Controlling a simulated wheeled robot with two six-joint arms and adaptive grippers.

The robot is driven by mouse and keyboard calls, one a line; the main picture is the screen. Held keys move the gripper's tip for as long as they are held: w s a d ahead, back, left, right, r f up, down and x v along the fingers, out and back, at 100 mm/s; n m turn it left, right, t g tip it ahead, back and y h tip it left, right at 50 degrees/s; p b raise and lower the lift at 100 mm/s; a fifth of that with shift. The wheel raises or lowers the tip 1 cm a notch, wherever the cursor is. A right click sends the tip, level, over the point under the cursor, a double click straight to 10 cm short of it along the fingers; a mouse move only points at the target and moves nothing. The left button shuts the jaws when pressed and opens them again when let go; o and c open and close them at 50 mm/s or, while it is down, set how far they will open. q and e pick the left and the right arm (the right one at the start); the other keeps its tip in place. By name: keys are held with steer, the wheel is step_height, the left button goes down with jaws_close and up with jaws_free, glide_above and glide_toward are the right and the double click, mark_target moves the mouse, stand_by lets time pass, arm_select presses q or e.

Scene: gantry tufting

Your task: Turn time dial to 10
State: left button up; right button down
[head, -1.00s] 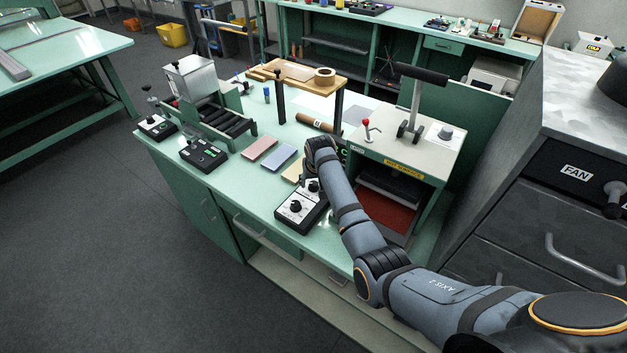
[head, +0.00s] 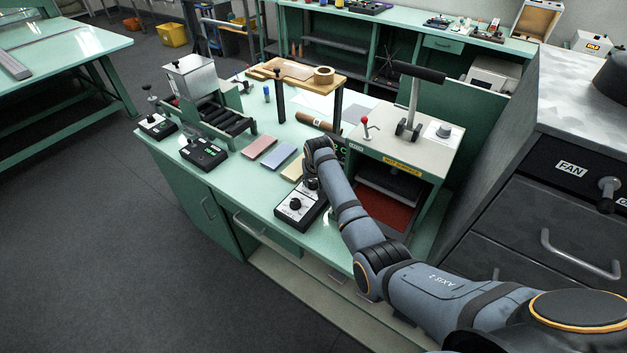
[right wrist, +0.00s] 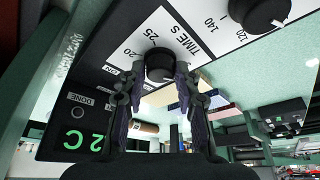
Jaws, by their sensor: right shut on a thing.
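The black control box (head: 290,214) with a white dial face sits near the front edge of the green bench. In the right wrist view the time dial (right wrist: 160,66) is a round black knob under the print "TIME S", with 20 and 25 readable beside it. My right gripper (right wrist: 159,84) is shut on the time dial, one finger on each side. I cannot tell where its pointer stands. A second black knob (right wrist: 266,12) by 120 and 140 is clear of the fingers. In the head view my right wrist (head: 318,150) hides most of the time dial. My left gripper is not in view.
Right of the box stands a press (head: 420,139) with a lever and yellow warning label. Pink (head: 259,148) and blue (head: 280,156) blocks lie to the left, near a roller unit (head: 216,127). A green readout (right wrist: 84,140) is partly visible beside the dial.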

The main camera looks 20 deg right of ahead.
steer(key=shift+r+m, duration=0.1)
steer(key=shift+m, duration=0.5)
steer(key=shift+a+m+h+p, duration=0.1)
steer(key=shift+m+h+p, duration=0.2)
steer(key=shift+m+h, duration=0.3)
steer(key=m, duration=0.2)
steer(key=shift+w+m+g+h+b, duration=0.1)
steer(key=shift+m+g+h+b, duration=0.2)
steer(key=shift+m+h+b, duration=0.1)
steer(key=shift+a+f+m+b, duration=0.1)
steer(key=shift+f+m+b, duration=0.1)
steer(key=shift+m+b, duration=0.6)
steer(key=m+g+h+b, duration=0.1)
steer(key=m+b, duration=0.1)
steer(key=shift+w+m, duration=0.1)
steer(key=shift+m, duration=0.2)
arm_select(q)
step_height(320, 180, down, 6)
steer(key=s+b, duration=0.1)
steer(key=b, duration=0.1)
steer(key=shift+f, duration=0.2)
arm_select(e)
steer(key=shift+r+m+g+h, duration=0.15)
steer(key=shift+m+g+h, duration=0.25)
steer(key=shift+m, duration=0.9)
steer(key=c, duration=1)
jaws_free()
